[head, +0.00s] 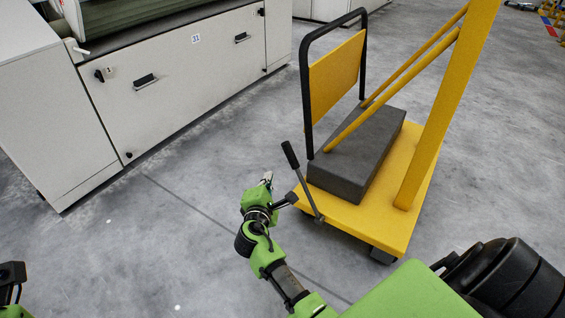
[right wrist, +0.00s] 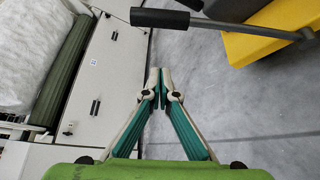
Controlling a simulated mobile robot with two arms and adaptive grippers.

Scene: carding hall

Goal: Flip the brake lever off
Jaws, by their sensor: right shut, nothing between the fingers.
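The brake lever is a thin grey rod with a black grip (head: 290,154), at the near left corner of a yellow cart (head: 350,217). It stands up and leans to the left in the head view. In the right wrist view the lever's black grip (right wrist: 160,18) crosses the top, with its rod running right. My right gripper (head: 267,179) is left of the lever, apart from it. In the right wrist view its fingertips (right wrist: 160,73) are together and hold nothing. A dark part of my left gripper (head: 12,273) shows at the left edge; its fingers are unclear.
The cart carries a dark grey block (head: 350,160), a black hoop handle (head: 303,85) with a yellow panel, and slanted yellow beams (head: 445,110). A pale machine cabinet (head: 170,85) stands at left. Grey floor lies open between cabinet and cart.

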